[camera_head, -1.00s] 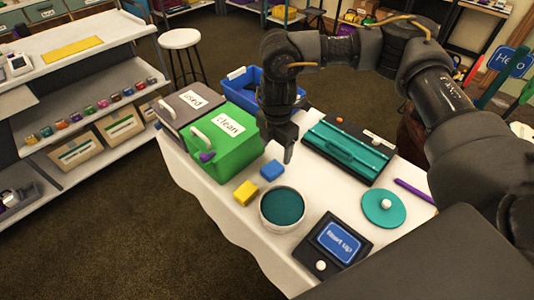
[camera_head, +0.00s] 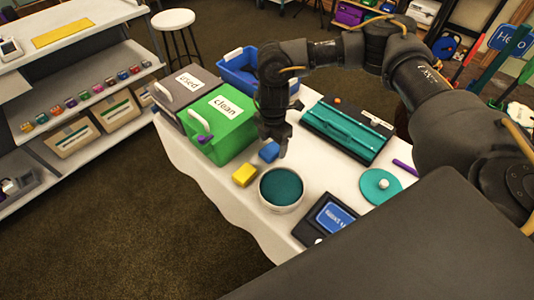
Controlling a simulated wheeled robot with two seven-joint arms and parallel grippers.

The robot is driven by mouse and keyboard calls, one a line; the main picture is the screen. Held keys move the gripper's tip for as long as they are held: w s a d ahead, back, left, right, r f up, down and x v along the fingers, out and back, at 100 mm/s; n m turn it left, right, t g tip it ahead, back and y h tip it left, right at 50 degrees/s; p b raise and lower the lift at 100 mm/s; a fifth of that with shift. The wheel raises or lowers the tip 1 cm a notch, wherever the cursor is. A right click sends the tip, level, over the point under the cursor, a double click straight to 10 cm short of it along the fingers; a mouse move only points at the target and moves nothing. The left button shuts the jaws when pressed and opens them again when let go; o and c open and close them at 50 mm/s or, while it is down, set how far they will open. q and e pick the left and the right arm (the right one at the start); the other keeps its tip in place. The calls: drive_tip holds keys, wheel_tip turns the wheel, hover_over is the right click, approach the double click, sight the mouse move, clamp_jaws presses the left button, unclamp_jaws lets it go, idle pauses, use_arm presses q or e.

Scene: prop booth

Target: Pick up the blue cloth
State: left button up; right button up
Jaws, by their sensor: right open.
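The blue cloth (camera_head: 268,153) is a small folded-looking block on the white table, partly hidden by my right gripper. My right gripper (camera_head: 276,146) comes down from above and is right over the cloth, with its jaws open. One finger reaches down at the cloth's right side. I cannot tell whether it touches the cloth. My left gripper is not in view.
A yellow block (camera_head: 245,174) and a round teal-filled bowl (camera_head: 281,188) stand close in front of the cloth. The green "clean" box (camera_head: 220,119) is to its left, a blue bin (camera_head: 238,70) behind, and a teal-and-black case (camera_head: 348,133) to its right.

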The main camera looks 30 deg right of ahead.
sight(272, 150)
drive_tip(key=shift+w+f, duration=0.15)
drive_tip(key=shift+f, duration=1.35)
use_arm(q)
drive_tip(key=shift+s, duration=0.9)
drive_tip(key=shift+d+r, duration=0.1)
use_arm(e)
drive_tip(key=shift+c, duration=0.3)
drive_tip(key=c, duration=1)
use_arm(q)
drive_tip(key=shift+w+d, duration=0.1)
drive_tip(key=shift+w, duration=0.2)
use_arm(e)
drive_tip(key=shift+r, duration=0.15)
